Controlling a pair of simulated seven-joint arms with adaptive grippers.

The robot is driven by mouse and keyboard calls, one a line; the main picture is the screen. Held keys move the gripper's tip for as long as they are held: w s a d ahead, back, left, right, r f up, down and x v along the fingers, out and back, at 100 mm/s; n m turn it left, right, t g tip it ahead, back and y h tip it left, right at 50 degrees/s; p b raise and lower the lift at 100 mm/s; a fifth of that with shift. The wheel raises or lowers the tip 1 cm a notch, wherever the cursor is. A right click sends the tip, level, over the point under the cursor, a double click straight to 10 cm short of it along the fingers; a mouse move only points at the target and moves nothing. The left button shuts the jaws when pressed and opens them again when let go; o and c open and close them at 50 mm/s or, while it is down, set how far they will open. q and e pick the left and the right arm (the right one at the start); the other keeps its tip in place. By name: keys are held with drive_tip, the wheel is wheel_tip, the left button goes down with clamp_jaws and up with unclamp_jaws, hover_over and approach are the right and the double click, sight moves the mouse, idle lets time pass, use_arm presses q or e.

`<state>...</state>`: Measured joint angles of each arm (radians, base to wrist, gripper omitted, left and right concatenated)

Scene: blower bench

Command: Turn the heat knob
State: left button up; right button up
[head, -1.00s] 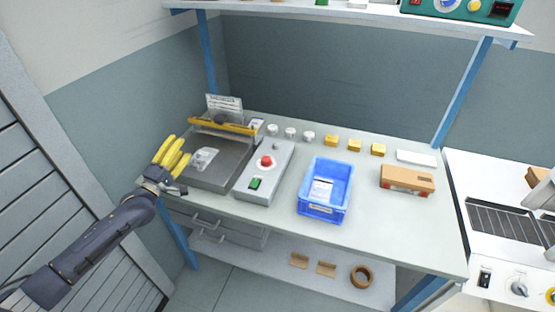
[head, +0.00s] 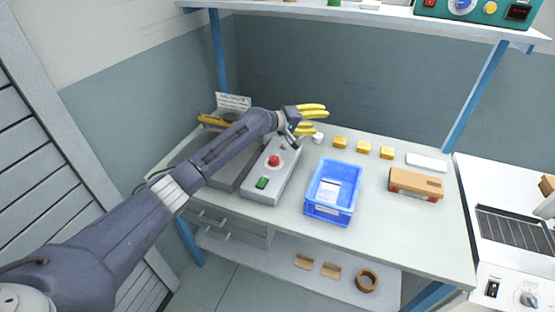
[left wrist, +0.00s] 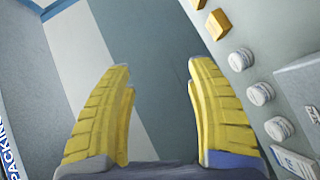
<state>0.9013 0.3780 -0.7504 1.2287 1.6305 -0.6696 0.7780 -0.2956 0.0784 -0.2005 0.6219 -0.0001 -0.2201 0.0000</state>
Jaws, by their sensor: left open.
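A teal unit (head: 478,8) stands on the upper shelf at the top right of the head view, cut off by the frame. It has a blue dial (head: 462,4) and a yellow knob (head: 491,7). A white machine at the lower right has another knob (head: 529,299). I cannot tell which is the heat knob. My left gripper (head: 319,118), with yellow fingers, is open and empty over the back of the bench, well apart from these knobs. The left wrist view shows its spread fingers (left wrist: 158,72) with nothing between them. My right gripper is not in view.
White round pieces (left wrist: 260,94) and yellow blocks (head: 363,148) line the bench back. A grey control box with a red button (head: 274,160) lies under my left arm. A blue bin (head: 319,212) and a cardboard box (head: 416,184) stand to the right. A shelf post (head: 474,96) rises behind.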

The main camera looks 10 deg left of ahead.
use_arm(q)
drive_tip(key=s+d+m+g+y, duration=0.2)
drive_tip(key=s+m+g, duration=0.25)
drive_tip(key=m, duration=0.35)
wheel_tip(320, 180, up, 4)
drive_tip(key=m+g+y, duration=0.5)
drive_tip(key=m+y, duration=0.4)
drive_tip(key=m, duration=0.7)
hover_over(274, 159)
wheel_tip(274, 159, down, 17)
drive_tip(key=shift+w+r, duration=0.1)
drive_tip(key=shift+w, duration=0.05)
clamp_jaws()
